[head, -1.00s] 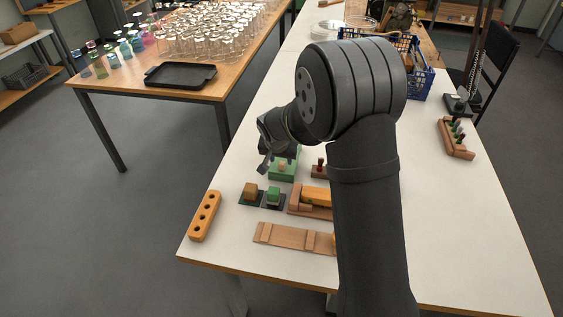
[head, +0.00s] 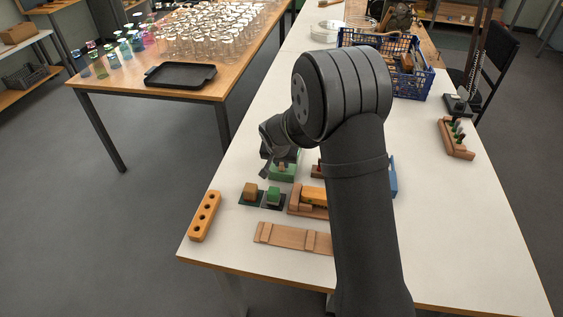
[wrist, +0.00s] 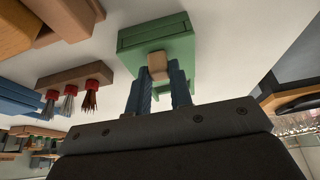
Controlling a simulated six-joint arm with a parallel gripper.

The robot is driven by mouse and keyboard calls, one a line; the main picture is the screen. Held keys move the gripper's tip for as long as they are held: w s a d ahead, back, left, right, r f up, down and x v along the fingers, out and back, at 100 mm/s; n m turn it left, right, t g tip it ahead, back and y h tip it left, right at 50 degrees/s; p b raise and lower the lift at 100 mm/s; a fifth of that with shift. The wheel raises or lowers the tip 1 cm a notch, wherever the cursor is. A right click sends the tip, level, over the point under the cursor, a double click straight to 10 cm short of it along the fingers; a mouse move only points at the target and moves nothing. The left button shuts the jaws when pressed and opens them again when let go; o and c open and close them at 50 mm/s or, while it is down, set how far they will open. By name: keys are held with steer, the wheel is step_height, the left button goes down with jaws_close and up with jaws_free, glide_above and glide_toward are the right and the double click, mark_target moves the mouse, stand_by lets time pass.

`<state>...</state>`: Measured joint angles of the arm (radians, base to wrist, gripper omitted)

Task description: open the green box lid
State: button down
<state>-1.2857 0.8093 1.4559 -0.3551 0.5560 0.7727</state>
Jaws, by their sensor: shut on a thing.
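The green box (head: 282,173) stands on the white table, partly covered by my gripper in the head view. In the wrist view the green box (wrist: 185,45) fills the upper middle, with a tan knob (wrist: 158,66) on the side facing me. My gripper (wrist: 160,78) has its two blue-grey fingers on either side of the knob and is shut on it. In the head view my gripper (head: 272,160) is at the box's upper left. I cannot tell whether the lid is apart from the box.
Small orange and green blocks (head: 252,192) (head: 273,196) sit in front of the box. A wooden board (head: 292,237) and an orange holed block (head: 205,216) lie nearer the front edge. In the wrist view a wooden holder with bristle tufts (wrist: 75,76) is to the left.

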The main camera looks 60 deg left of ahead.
steer(key=w+a, duration=0.6)
steer(key=shift+w+a+r, duration=0.1)
steer(key=shift+w+a, duration=0.25)
steer(key=c, duration=1.3)
jaws_free()
steer(key=shift+c, duration=0.2)
steer(key=shift+o, duration=0.3)
steer(key=v, duration=1.7)
steer(key=shift+r, duration=0.15)
